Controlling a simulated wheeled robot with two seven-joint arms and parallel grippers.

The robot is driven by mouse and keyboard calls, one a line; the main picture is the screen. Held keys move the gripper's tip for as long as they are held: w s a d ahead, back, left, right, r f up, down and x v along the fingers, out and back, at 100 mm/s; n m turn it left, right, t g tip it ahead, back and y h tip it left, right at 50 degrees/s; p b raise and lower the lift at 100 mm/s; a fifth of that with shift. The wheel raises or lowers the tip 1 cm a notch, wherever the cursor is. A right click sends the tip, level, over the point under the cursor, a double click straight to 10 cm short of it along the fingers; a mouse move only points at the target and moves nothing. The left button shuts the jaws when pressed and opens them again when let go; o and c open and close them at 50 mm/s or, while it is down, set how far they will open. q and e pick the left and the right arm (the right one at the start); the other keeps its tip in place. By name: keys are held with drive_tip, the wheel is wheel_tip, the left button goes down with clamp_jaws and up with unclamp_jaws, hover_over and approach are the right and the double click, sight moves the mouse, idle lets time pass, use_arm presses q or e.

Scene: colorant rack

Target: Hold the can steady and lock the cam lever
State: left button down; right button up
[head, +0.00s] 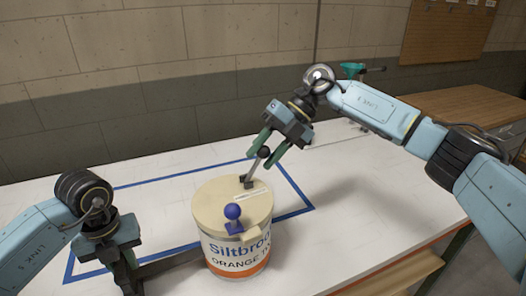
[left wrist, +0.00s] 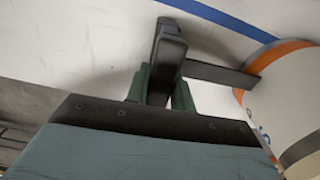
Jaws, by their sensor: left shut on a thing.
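The can (head: 230,259) stands upright on the table, white with an orange band, blue lettering and a cream lid (head: 211,200). A cam lever (head: 254,168) with a black ball knob (head: 264,152) rises from the lid's back, tilted right. A blue ball knob (head: 233,211) sits on a bracket at the lid's front. My right gripper (head: 260,160) is open, with its green fingers apart on either side of the black knob; contact is unclear. My left gripper (head: 130,282) is shut on a dark handle (left wrist: 168,55), whose bar (left wrist: 215,74) runs to the can (left wrist: 285,90).
A blue tape outline (head: 140,182) marks the white table (head: 345,190) around the can. A wooden bench (head: 470,108) stands at back right, below a pegboard (head: 450,30). A block wall is behind. The table right of the can is clear.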

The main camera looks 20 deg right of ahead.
use_arm(q)
drive_tip(key=shift+a, duration=0.1)
use_arm(e)
drive_tip(key=shift+o, duration=1.1)
drive_tip(key=shift+d+r, duration=0.1)
drive_tip(key=shift+r, duration=0.1)
drive_tip(key=v, duration=1.1)
drive_tip(key=shift+d+r, duration=0.2)
drive_tip(key=shift+d, duration=0.05)
drive_tip(key=shift+w, duration=0.1)
use_arm(q)
drive_tip(key=c, duration=1.1)
unclamp_jaws()
